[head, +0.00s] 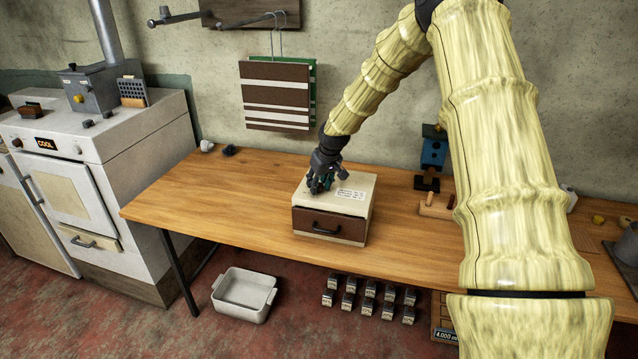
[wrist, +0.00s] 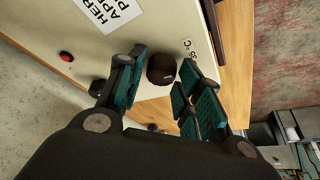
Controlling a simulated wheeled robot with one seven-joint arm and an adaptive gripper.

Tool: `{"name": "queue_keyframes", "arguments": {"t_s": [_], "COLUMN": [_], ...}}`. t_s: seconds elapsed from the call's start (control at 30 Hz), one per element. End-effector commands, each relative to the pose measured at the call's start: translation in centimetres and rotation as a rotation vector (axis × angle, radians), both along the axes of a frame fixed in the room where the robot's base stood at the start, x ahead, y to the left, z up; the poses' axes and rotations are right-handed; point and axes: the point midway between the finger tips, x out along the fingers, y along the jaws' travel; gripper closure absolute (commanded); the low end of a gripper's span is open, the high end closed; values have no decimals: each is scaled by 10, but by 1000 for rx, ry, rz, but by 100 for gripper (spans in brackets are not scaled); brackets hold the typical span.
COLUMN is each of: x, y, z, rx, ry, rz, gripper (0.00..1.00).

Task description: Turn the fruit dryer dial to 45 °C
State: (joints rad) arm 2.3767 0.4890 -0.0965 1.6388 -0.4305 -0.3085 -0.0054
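The fruit dryer appears to be the cream-topped box (head: 358,207) with a brown handled front, on the wooden table in the head view. In the wrist view its dark round dial (wrist: 161,69) stands on the cream top, with a small light mark on its side. Small print including a "C" lies beside the dial; the set temperature cannot be read. My gripper (head: 319,185) is over the left part of the box top. In the wrist view my gripper (wrist: 160,85) is open, its teal-padded fingers on either side of the dial, with gaps showing. The head view hides the dial behind the gripper.
A red button (wrist: 66,57) and a printed white label (wrist: 108,10) are on the box top. A blue object (head: 433,150) stands at the back right. A white oven (head: 75,165) stands left.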

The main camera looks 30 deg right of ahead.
Motion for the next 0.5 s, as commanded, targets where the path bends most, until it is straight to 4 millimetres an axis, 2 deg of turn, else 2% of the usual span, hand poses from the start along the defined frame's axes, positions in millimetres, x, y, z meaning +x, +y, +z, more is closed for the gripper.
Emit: {"name": "queue_keyframes", "arguments": {"t_s": [0.03,0.1,0.13,0.5], "x": [0,0,0,0], "y": [0,0,0,-1], "z": [0,0,0,0], "rx": [0,0,0,-3], "ry": [0,0,0,1], "rz": [0,0,0,-43], "gripper": [80,93,95,95]}}
